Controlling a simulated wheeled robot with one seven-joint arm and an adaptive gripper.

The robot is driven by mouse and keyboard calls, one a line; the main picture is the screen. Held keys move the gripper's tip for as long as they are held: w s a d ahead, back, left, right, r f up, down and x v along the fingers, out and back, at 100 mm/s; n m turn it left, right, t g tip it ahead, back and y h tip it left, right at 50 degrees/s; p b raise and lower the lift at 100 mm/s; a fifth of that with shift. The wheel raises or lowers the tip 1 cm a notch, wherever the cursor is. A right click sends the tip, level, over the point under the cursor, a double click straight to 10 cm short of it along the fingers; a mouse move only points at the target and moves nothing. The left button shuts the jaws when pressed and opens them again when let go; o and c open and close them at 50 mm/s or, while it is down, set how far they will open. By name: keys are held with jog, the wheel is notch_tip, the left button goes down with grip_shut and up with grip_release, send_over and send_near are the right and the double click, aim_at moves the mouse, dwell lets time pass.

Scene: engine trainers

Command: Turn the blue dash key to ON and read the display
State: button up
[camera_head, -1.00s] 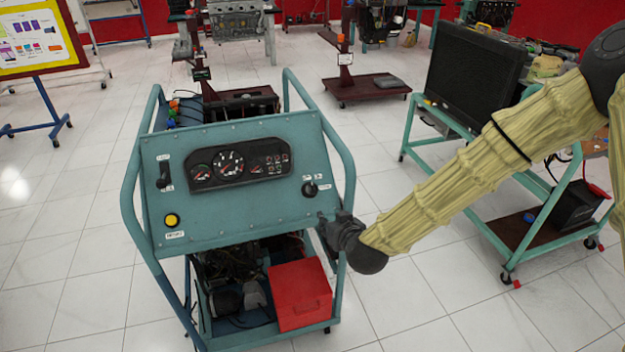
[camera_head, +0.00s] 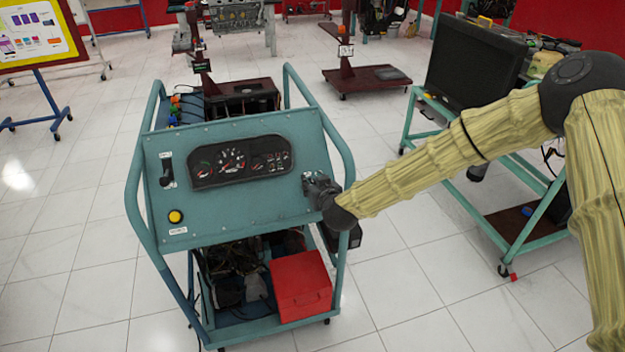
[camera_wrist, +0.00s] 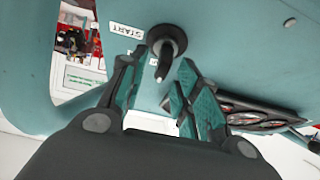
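The blue-green dash panel (camera_head: 240,210) faces me in the head view. Its black gauge cluster (camera_head: 241,161) shows several dials; their readings are too small to tell. The key switch (camera_wrist: 166,42) is a dark round collar with a dark key (camera_wrist: 162,70) sticking out, beside a START label (camera_wrist: 127,30) in the wrist view. It looks dark rather than blue. My gripper (camera_wrist: 163,76) is open, one finger on each side of the key, with gaps visible. In the head view my gripper (camera_head: 316,187) covers the switch on the panel's right side.
A yellow button (camera_head: 175,216) and a black lever (camera_head: 166,169) are at the panel's left. Tubular side rails (camera_head: 341,150) frame the stand. A red box (camera_head: 300,285) sits below. A cart with a dark screen (camera_head: 470,65) stands behind my arm.

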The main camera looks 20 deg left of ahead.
jog(key=shift+x, duration=0.9)
jog(key=shift+c, duration=0.2)
jog(key=c, duration=0.7)
jog(key=shift+o, duration=0.2)
jog(key=shift+m, duration=0.5)
jog(key=m+t+h, duration=0.1)
jog(key=m+h, duration=0.1)
jog(key=m, duration=0.2)
jog(key=shift+d+b, duration=0.1)
jog(key=shift+b, duration=0.2)
jog(key=shift+w+d+m+h, duration=0.1)
jog(key=shift+m+h, duration=0.5)
jog(key=shift+m, duration=0.7)
jog(key=shift+d+m+h, duration=0.1)
jog(key=shift+m+h, duration=0.5)
jog(key=shift+m, duration=0.7)
